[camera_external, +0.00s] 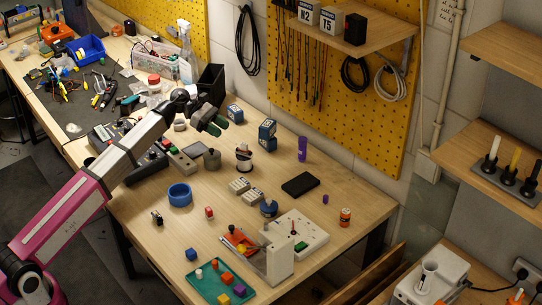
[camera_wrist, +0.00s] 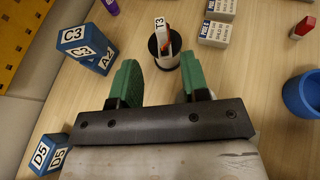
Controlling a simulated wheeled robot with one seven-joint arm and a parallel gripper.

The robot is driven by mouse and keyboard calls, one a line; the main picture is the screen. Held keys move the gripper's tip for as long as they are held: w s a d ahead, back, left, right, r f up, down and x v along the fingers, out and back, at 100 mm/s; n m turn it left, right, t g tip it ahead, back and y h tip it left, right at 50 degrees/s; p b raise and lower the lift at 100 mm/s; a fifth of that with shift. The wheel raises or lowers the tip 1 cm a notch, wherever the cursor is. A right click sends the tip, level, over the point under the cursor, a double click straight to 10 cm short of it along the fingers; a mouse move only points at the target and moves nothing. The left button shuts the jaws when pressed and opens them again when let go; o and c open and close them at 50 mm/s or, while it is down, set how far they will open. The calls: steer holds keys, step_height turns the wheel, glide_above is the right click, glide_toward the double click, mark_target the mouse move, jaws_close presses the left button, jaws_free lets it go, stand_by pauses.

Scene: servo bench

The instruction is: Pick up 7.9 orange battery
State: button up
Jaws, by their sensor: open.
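An orange battery with a dark band (camera_external: 345,217) stands upright on the right part of the wooden bench, near its right edge. Any print on it is too small to read. I cannot make it out in the wrist view. My gripper (camera_external: 214,126) is above the far part of the bench, left of the battery and well apart from it. In the wrist view its two green fingers (camera_wrist: 159,88) are spread, with nothing between them.
A black-and-white holder tagged T3 (camera_wrist: 164,60) stands just beyond my fingertips. Blue lettered blocks (camera_wrist: 84,48) are to the left. A black flat case (camera_external: 300,184) and a white switch box (camera_external: 303,232) lie near the battery. Bare wood surrounds the battery.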

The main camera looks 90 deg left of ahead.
steer(key=o, duration=0.4)
